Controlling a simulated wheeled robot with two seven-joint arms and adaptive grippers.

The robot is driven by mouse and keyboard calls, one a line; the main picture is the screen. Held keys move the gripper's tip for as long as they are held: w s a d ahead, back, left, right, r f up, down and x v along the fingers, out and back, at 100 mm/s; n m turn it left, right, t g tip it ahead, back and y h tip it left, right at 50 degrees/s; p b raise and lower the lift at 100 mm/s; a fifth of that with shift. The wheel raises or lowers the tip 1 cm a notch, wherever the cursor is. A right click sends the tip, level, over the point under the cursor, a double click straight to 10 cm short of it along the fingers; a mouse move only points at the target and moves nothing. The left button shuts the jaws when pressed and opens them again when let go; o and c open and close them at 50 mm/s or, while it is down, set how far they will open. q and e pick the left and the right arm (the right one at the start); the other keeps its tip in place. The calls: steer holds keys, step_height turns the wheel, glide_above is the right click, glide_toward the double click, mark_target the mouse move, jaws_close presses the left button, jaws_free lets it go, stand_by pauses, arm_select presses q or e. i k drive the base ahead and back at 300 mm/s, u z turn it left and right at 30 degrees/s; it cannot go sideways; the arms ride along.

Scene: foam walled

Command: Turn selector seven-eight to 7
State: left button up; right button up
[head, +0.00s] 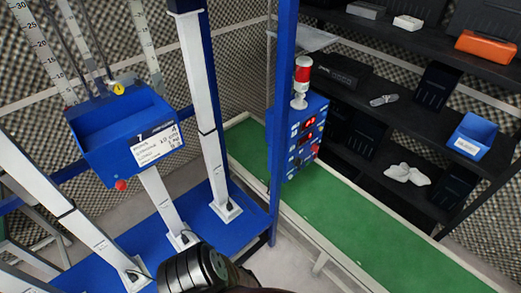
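A blue control box (306,140) with red lit displays, small knobs and buttons is mounted by the blue post. Its panel is seen at a slant, and its markings are too small to read. I cannot tell which control, if any, is selector seven-eight, or where it points. A red and white beacon (302,80) stands on top of the box. A black rounded part of my own arm shows at the bottom, apart from the box in the picture. No fingers of either gripper are in view.
A blue upright post (282,110) stands left of the box. A blue bin-like unit (125,135) with a printed label and red button is at left. A green conveyor-like surface (330,225) runs below. Dark shelves (400,120) with several items stand at right.

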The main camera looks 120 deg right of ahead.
mark_target(297, 161)
steer(key=z, duration=4.4)
steer(key=i, duration=0.25)
steer(key=u, duration=0.1)
